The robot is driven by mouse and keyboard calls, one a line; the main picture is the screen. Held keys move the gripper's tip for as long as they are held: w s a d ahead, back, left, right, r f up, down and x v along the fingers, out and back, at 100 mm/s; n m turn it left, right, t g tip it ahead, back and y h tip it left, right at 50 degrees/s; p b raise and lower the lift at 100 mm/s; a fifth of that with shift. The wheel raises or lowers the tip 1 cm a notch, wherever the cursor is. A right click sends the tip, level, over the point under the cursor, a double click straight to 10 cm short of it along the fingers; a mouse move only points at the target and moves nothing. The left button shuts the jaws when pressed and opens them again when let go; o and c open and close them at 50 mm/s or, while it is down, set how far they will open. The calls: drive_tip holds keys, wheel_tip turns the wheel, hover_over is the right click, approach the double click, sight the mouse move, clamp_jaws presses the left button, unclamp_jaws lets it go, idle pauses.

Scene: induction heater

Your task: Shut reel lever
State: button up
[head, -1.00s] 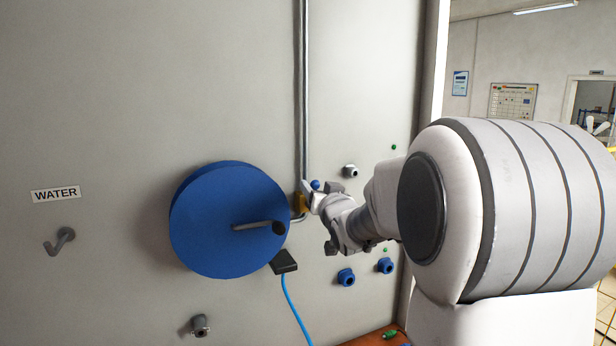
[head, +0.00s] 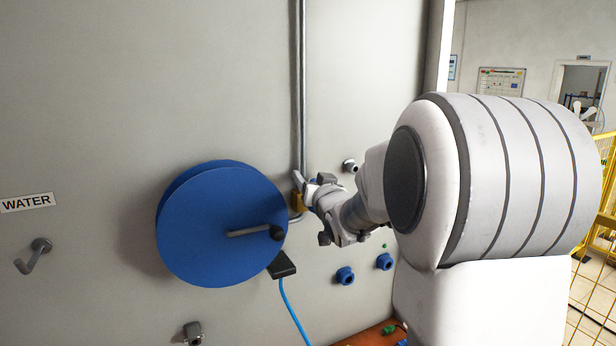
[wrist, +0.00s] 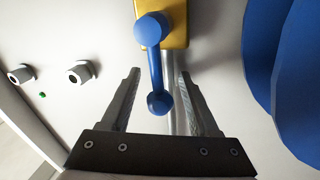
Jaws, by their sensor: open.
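The blue lever (wrist: 155,63) with ball ends sits on a yellow valve body (wrist: 170,20) on the wall pipe. In the head view the yellow valve (head: 297,201) shows at the right edge of the blue reel (head: 215,225), and my gripper mostly hides the lever. My gripper (wrist: 159,76) is open, with one finger on each side of the lever in the wrist view. The lower ball lies between the fingers, with gaps on both sides. I cannot tell whether either finger touches the lever. My gripper (head: 308,186) is close to the valve in the head view.
The reel's crank handle (head: 257,232) points toward the valve. A vertical pipe (head: 299,90) runs above the valve. Blue fittings (head: 345,276) and a grey fitting (head: 349,166) stick out near my arm. A black connector (head: 281,265) with blue cable hangs below.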

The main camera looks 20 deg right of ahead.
clamp_jaws()
idle(0.3)
idle(1.2)
